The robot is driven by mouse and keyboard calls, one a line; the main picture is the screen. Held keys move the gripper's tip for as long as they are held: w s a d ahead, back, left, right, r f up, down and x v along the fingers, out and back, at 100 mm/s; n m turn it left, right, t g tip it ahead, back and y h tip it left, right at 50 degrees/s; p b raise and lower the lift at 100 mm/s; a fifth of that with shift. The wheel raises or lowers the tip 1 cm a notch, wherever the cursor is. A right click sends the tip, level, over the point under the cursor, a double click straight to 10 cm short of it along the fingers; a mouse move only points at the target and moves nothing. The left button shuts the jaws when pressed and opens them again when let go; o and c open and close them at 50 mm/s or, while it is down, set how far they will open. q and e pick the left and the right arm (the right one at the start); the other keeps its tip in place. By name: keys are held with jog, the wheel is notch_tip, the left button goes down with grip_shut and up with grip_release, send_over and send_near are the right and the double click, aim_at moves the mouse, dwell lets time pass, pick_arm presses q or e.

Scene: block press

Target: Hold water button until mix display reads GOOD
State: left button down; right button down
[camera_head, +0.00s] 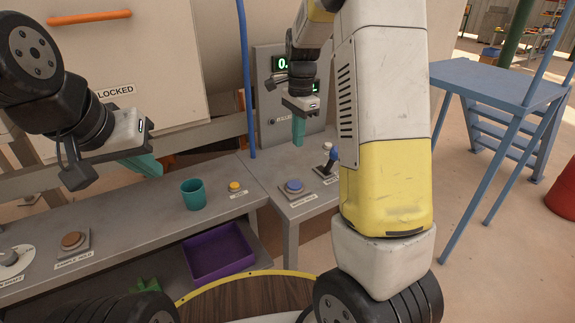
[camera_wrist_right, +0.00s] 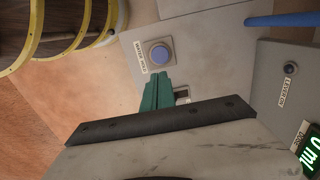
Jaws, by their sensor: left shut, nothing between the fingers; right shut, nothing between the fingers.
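The blue water button (camera_head: 293,186) sits on a grey square base on the right grey bench. In the right wrist view the button (camera_wrist_right: 160,54) lies just beyond my fingertips. My right gripper (camera_head: 298,138) is shut and empty, its teal fingers pointing down above and behind the button, apart from it. A panel with green digits (camera_head: 281,62) stands behind my right gripper, partly covered by my arm; its mix reading cannot be read. In the right wrist view a green display (camera_wrist_right: 312,150) shows "0 ml" at the edge. My left gripper (camera_head: 150,166) is shut and empty at the left.
A teal cup (camera_head: 193,194) and a yellow button (camera_head: 235,187) stand on the left bench, with a brown button (camera_head: 74,241) further left. A purple tray (camera_head: 218,252) is below. A small lever (camera_head: 329,164) stands right of the water button. A blue pole (camera_head: 246,80) rises behind.

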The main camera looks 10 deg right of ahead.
aim_at(296, 184)
jog(key=f, duration=1.4)
jog(key=shift+a, duration=0.2)
jog(key=shift+f, duration=0.1)
